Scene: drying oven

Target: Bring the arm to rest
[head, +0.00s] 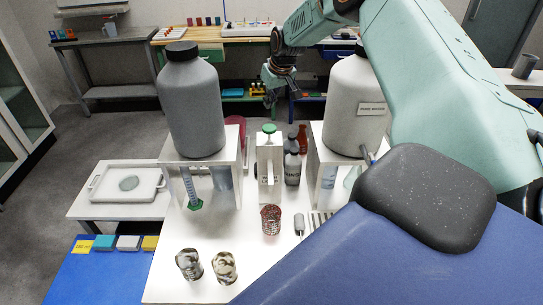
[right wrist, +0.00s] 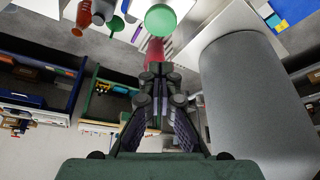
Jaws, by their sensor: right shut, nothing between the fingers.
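My right arm comes in from the right in the head view. Its gripper (head: 274,82) hangs above the bench between a grey bottle (head: 193,110) and a white bottle (head: 350,95). In the right wrist view the gripper (right wrist: 158,72) is shut, with its fingers together and nothing between them. The grey bottle is close beside it on the right of that view (right wrist: 255,95). My left gripper does not show in either view.
The two large bottles stand on white stands. Between them are a green-capped item (head: 269,130) and a dark grey bottle (head: 292,168). A red wire basket (head: 271,220) and two metallic cups stand nearer. A white tray (head: 95,188) lies at left.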

